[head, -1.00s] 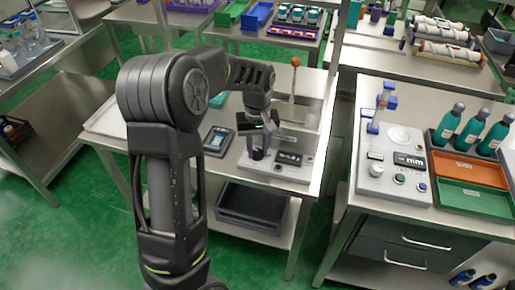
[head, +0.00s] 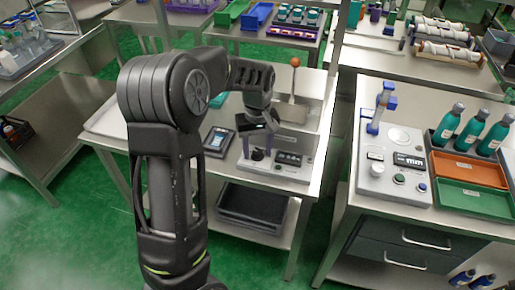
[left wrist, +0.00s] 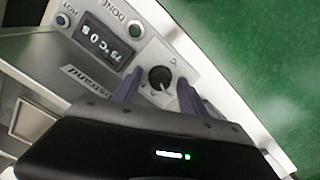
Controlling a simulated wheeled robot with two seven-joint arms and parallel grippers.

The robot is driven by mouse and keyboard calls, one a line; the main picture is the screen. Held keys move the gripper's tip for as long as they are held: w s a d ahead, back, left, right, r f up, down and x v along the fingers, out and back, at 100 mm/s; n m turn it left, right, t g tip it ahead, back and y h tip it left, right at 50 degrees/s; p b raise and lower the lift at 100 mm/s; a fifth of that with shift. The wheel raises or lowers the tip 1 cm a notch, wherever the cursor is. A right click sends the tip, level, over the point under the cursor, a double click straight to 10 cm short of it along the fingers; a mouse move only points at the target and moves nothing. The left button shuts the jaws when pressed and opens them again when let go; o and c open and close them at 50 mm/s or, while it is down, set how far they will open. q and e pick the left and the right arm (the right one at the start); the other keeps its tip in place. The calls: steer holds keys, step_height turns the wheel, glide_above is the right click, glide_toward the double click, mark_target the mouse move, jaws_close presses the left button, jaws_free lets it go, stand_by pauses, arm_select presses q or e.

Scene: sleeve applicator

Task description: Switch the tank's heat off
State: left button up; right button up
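The tank's control panel shows in the left wrist view, upside down. Its dark round knob (left wrist: 159,77) has a white pointer mark. The lit display (left wrist: 105,40) seems to read 75 °C and 0 s, beside small HOT and DONE lamps (left wrist: 134,59). My left gripper (left wrist: 160,80) is open, with one finger on each side of the knob and visible gaps between. In the head view the tank unit (head: 285,172) stands on the middle bench, and my left gripper (head: 256,134) hangs just above its knob (head: 257,154). My right gripper is not in view.
A grey handheld device (head: 218,141) lies left of the tank unit. On the right bench are another control unit (head: 385,180), teal bottles (head: 470,131), and orange and green trays (head: 470,195).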

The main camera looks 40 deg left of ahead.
mark_target(257, 151)
arm_select(q)
step_height(257, 151, up, 8)
steer(key=shift+f+b, duration=0.1)
steer(key=shift+b, duration=0.35)
stand_by(0.7)
